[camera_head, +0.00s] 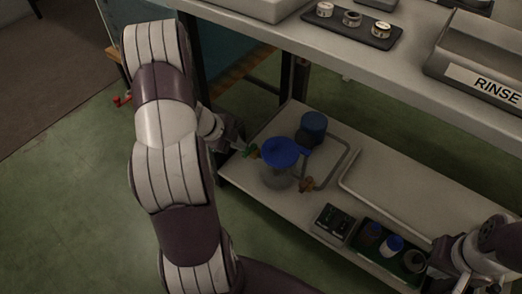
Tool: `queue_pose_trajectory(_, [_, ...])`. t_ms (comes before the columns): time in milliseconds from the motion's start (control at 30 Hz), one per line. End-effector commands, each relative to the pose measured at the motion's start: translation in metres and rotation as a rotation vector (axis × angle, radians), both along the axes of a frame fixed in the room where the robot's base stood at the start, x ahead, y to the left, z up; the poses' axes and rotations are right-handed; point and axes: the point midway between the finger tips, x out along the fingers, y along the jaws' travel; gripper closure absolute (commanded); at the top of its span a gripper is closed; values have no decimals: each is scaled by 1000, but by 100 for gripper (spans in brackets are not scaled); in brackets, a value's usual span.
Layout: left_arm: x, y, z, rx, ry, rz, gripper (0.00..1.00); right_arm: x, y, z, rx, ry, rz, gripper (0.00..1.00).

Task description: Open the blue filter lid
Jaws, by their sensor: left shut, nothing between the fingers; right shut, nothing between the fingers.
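The blue filter lid (281,151) sits on top of a clear cylinder (276,180) on the lower shelf. The lid looks closed, with a small blue tab on its right side. My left gripper (239,147) is just left of the lid, shut and empty, pointing toward it. A small green and orange fitting (252,151) lies between them; I cannot tell whether the fingertips touch it. My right gripper (445,268) is at the lower right by the shelf's front edge, shut, well away from the lid. Its fingertips are hard to make out.
A dark blue container (314,125) stands behind the lid. A brass fitting (307,184) is at the cylinder's right. Pale tubing (375,202), a dark control box (332,221) and a bottle tray (362,252) are further right. The upper table (275,33) overhangs the back of the shelf.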

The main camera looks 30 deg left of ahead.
Motion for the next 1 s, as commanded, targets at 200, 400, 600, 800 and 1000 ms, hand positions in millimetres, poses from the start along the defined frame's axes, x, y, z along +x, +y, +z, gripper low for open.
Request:
queue_pose_trajectory(200, [13,-12,-31,-8,-6,-9,100,0,0,-30,0,1,0,100])
queue_pose_trajectory(400, [34,-26,-69,-7,-6,-8,100,-1,0,-65,0,2,0,100])
queue_pose_trajectory(600, [60,-33,-89,-4,-9,-7,100,0,0,-88,0,2,0,100])
queue_pose_trajectory(800, [81,-32,-89,-7,-6,-5,100,0,0,-97,0,2,0,100])
queue_pose_trajectory(1000, [87,-31,-87,-7,-6,-4,100,0,0,-97,0,1,0,100])
